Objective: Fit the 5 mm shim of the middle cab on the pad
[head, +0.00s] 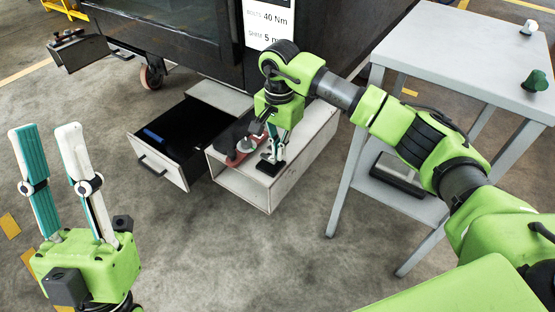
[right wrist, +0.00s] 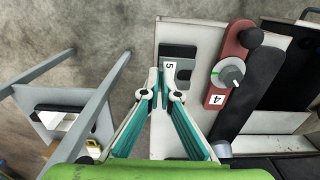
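The dark notched shim marked 5 (right wrist: 180,52) lies flat on the light top of a box; it also shows in the head view (head: 268,168). My right gripper (head: 276,157) points down at it, and its fingertips (right wrist: 163,80) are close together at the shim's label end. I cannot tell whether they are clamped on it. My left gripper (head: 54,155) is open and empty at the left, fingers up, away from everything. A placard (head: 268,22) on the dark machine reads 40 Nm and shim 5, partly cut. I cannot make out the pad.
A red piece with a dial, marked 4 (right wrist: 228,70), lies beside the shim on the white box (head: 252,188). An open drawer (head: 160,165) with a blue item stands left of it. A grey table (head: 450,50) with a green object (head: 535,80) stands right. Floor in front is clear.

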